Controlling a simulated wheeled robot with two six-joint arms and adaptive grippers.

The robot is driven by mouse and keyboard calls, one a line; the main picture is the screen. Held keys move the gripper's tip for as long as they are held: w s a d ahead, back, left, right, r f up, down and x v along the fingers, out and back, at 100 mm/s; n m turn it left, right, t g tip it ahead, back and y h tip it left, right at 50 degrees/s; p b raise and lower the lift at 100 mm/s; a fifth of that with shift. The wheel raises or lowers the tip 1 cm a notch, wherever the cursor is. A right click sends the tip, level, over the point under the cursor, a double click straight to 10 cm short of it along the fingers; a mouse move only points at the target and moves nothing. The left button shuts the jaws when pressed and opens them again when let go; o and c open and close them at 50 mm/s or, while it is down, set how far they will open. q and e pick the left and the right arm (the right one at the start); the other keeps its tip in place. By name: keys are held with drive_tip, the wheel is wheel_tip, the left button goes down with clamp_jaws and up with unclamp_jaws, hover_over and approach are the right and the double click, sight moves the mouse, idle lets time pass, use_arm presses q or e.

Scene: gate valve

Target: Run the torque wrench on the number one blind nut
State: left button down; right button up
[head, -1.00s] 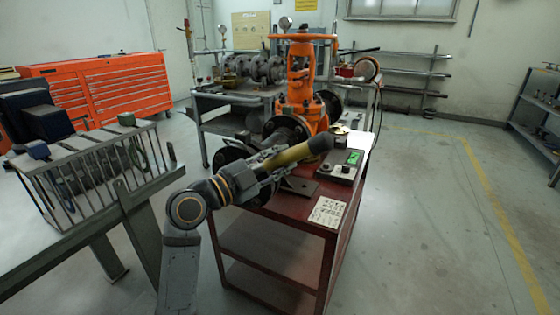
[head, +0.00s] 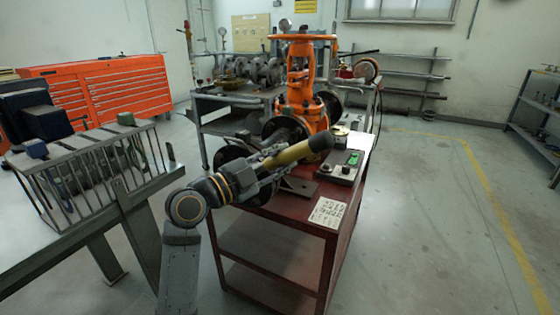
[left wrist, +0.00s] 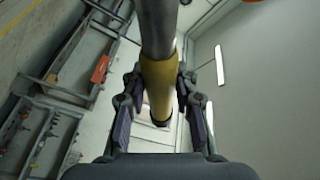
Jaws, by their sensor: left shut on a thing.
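My left gripper (head: 268,172) is shut on the torque wrench (head: 290,154), a tool with a yellow grip and dark ends. In the left wrist view the wrench (left wrist: 160,75) runs lengthwise between the two fingers (left wrist: 158,100). The orange gate valve (head: 300,92) with its handwheel stands on the red cart, just behind the wrench. Its dark flanges (head: 285,128) are partly covered by the wrench and gripper. I cannot make out the number one blind nut or whether the wrench touches it. My right gripper is not in view.
The red cart (head: 270,235) carries a grey box with a green display (head: 345,166) and a paper card (head: 327,212). A barred metal rack (head: 95,170) stands at the left. The floor at the right is clear.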

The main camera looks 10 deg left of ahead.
use_arm(q)
drive_tip(key=shift+w+d+r+b, duration=0.15)
drive_tip(key=shift+w+b, duration=0.1)
drive_tip(key=shift+b, duration=0.2)
idle(0.8)
drive_tip(key=shift+b, duration=0.4)
idle(0.9)
